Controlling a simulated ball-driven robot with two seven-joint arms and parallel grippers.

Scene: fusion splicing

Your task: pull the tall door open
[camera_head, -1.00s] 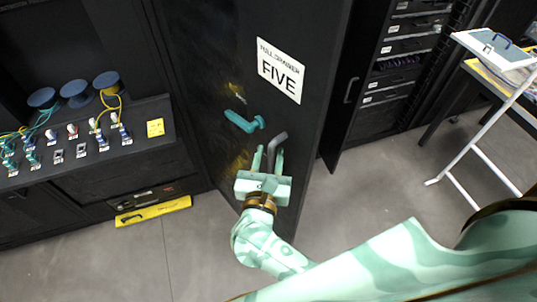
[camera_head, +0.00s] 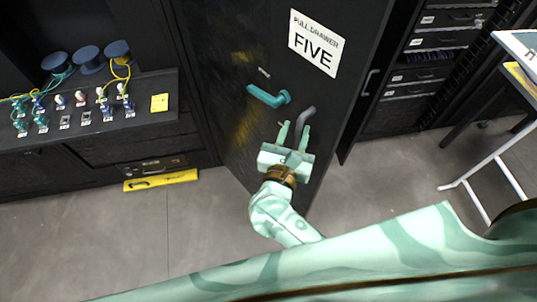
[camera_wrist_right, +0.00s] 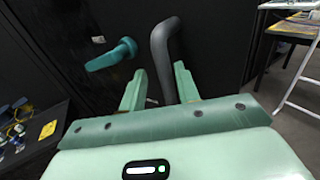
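The tall black door (camera_head: 240,90) stands at an angle out from the cabinet front, with a white sign (camera_head: 316,43) reading "PULL DRAWER FIVE". It carries a teal lever (camera_head: 268,96) and, lower right, a bent grey handle (camera_head: 305,120). My right gripper (camera_head: 294,136) is at the grey handle with its fingers apart. In the right wrist view the grey handle (camera_wrist_right: 160,50) runs down between the fingertips (camera_wrist_right: 160,85), closer to the right finger; contact cannot be told. The teal lever (camera_wrist_right: 112,55) is left of the fingers, clear of them. My left gripper is not in view.
A black bench (camera_head: 90,140) with blue spools (camera_head: 88,59) and small connectors is at the left, a yellow strip (camera_head: 160,180) low in front. A drawer rack (camera_head: 425,75) stands behind the door at right. A white-framed stand (camera_head: 480,170) is far right. Grey floor (camera_head: 130,240) is clear in front.

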